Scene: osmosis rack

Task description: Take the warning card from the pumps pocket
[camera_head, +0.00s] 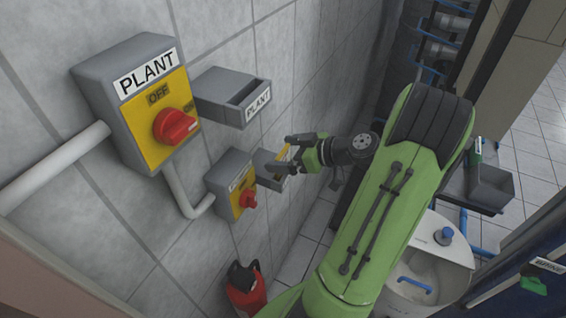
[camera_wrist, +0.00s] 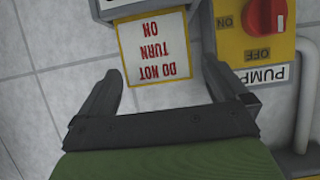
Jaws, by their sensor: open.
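The warning card (camera_wrist: 155,48) is white with a yellow border and red "DO NOT TURN ON" lettering, upside down in the wrist view. It sticks out of the grey pumps pocket (camera_wrist: 150,6), which is cut off at the top edge. In the head view only a yellow sliver of the card (camera_head: 284,152) shows above the pocket (camera_head: 265,166), partly behind my gripper (camera_head: 289,152). My gripper is open in the wrist view (camera_wrist: 163,68), with one finger on each side of the card's free end. I see no finger gripping the card.
The pumps switch box (camera_head: 232,186), with a red knob, is beside the pocket. Above are the plant switch box (camera_head: 130,95) and an empty-looking plant pocket (camera_head: 232,97). A red extinguisher (camera_head: 246,288) stands below. A white tank (camera_head: 430,265) is at the right.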

